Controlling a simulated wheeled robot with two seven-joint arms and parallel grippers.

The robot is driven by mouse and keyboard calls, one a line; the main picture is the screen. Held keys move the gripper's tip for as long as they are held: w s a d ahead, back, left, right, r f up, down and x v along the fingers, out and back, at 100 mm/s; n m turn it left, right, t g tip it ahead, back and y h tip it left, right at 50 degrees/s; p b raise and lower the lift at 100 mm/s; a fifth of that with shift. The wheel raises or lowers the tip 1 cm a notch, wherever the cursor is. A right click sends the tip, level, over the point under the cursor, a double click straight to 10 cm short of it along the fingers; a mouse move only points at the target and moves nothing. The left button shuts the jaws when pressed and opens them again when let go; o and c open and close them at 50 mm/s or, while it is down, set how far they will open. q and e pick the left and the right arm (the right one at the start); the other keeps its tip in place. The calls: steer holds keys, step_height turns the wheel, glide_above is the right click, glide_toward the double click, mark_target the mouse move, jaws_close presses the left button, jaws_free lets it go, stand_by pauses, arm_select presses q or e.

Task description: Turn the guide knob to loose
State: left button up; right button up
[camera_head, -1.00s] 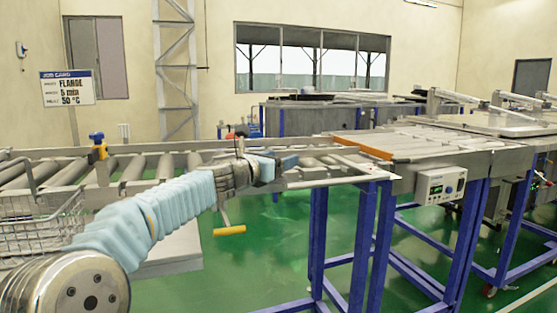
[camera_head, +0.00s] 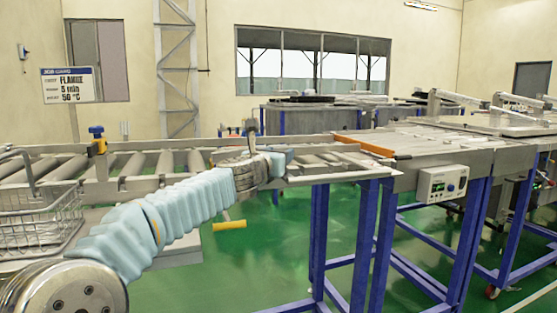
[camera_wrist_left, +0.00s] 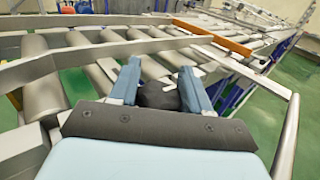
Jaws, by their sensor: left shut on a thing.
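In the left wrist view, the guide knob (camera_wrist_left: 158,95) is a dark round knob with a small white mark on its top. It sits between the two blue fingers of my left gripper (camera_wrist_left: 160,84), which is shut on it. In the head view my left gripper (camera_head: 281,160) is at the side of the roller conveyor, and its fingers and hand hide the knob. My right gripper is in neither view.
A side rail (camera_wrist_left: 90,52) runs across the rollers beyond the gripper. An orange bar (camera_head: 363,146) lies across the conveyor to the right. A control box (camera_head: 442,184) hangs at the right. A wire basket (camera_head: 40,222) is at the left.

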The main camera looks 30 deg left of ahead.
arm_select(q)
steer(key=o, duration=1)
steer(key=shift+c, duration=0.2)
steer(key=shift+s, duration=0.1)
steer(key=s+d, duration=0.2)
steer(key=s, duration=1.1)
steer(key=shift+s, duration=0.2)
